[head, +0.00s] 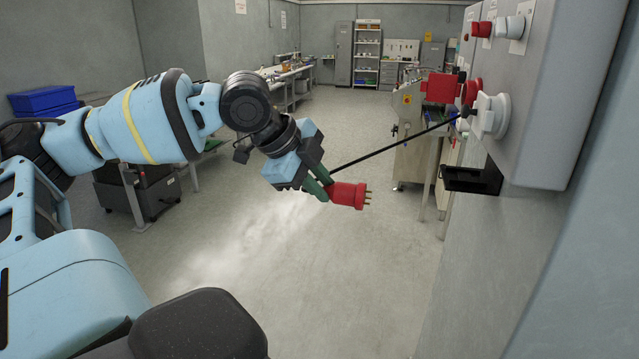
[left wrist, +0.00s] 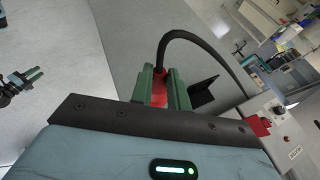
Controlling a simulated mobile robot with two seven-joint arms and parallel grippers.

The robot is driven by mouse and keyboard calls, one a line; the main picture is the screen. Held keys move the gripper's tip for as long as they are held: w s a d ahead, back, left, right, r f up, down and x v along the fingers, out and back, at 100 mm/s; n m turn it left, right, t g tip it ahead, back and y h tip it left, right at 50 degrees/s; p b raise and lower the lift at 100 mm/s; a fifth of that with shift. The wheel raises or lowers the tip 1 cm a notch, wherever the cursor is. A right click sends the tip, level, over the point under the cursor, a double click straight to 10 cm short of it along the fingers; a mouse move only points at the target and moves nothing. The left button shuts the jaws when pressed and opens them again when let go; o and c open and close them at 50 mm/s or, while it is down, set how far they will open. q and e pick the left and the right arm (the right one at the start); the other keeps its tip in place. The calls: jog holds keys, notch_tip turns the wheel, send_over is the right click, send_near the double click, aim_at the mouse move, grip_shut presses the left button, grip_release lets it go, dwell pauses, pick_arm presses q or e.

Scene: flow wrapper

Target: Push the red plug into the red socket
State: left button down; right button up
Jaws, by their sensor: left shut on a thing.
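My left gripper (head: 322,188) is shut on the red plug (head: 348,195), which points right with its brass pins bare in the head view. In the left wrist view the red plug (left wrist: 159,93) sits between the green fingers (left wrist: 160,88). A red round socket (head: 471,92) with a raised red flap (head: 440,88) is on the grey cabinet, well right of and above the plug. The red fitting shows small in the left wrist view (left wrist: 259,125). My right gripper (left wrist: 26,77) is at the left edge of the left wrist view, empty, its fingers apart.
A black cable (head: 400,142) stretches from the plug toward the white round fitting (head: 490,115). A black bracket (head: 472,180) juts out under the grey cabinet (head: 560,100). Red and white knobs sit higher up. Open floor lies below the plug.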

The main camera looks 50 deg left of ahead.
pick_arm(q)
notch_tip(320, 180, down, 6)
jog(key=s+a+n+y, duration=0.1)
jog(key=n, duration=0.2)
jog(key=shift+a+y, duration=0.3)
jog(key=shift+y, duration=0.1)
dwell(0.4)
jog(key=shift+f, duration=0.15)
